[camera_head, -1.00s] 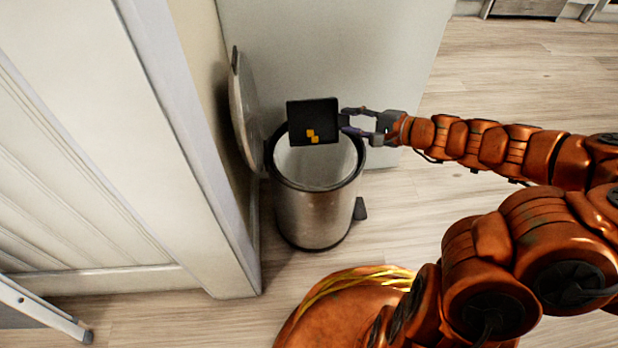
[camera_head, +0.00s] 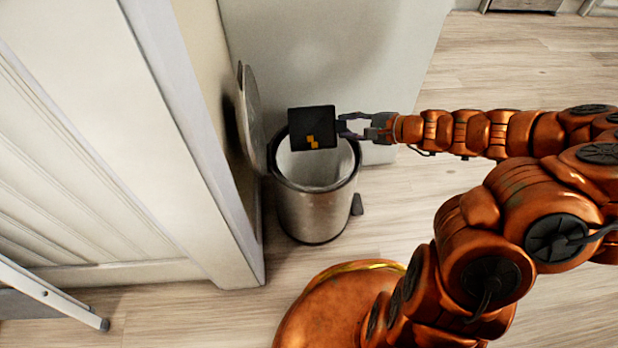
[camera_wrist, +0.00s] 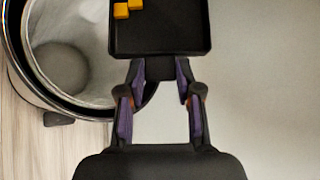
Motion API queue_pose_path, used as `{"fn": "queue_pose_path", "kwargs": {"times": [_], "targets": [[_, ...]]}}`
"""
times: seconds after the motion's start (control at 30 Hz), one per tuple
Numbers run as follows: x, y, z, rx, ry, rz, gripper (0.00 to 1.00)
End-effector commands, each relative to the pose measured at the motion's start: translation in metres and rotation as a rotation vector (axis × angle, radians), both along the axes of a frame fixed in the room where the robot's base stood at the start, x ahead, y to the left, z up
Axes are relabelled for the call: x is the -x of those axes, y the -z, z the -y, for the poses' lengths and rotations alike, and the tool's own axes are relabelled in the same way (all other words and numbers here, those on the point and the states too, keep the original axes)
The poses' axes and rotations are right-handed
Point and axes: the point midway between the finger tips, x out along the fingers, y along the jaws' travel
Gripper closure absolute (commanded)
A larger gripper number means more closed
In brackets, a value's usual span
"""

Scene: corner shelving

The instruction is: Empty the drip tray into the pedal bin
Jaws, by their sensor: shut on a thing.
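The black square drip tray (camera_head: 312,116) is held over the back part of the pedal bin's opening. Yellow-orange cubes (camera_head: 312,141) lie in it, near its front edge in the head view. My gripper (camera_head: 343,126) is shut on the tray's right side; the wrist view also shows the fingers (camera_wrist: 160,75) closed on a tab of the tray (camera_wrist: 165,35). The steel pedal bin (camera_head: 315,213) stands upright on the floor with its round lid (camera_head: 251,118) raised at the left. The bin's pale inside shows below the tray, and no cubes are visible in it.
A white panelled unit (camera_head: 90,150) stands close on the left of the bin. A pale panel (camera_head: 320,50) is behind it. The bin's pedal (camera_head: 357,205) sticks out at the right. Wooden floor (camera_head: 490,80) is clear at the upper right.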

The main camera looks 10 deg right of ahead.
Motion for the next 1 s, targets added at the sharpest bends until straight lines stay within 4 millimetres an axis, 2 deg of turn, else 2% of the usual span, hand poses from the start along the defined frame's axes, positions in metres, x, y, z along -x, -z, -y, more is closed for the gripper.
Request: {"fn": "queue_pose_path", "kwargs": {"times": [0.37,1.0], "targets": [[-0.0004,-0.0021,0.0001,0.001,0.0,-0.012,1.0],[-0.0027,-0.0056,0.0002,0.002,0.001,-0.153,1.0]]}}
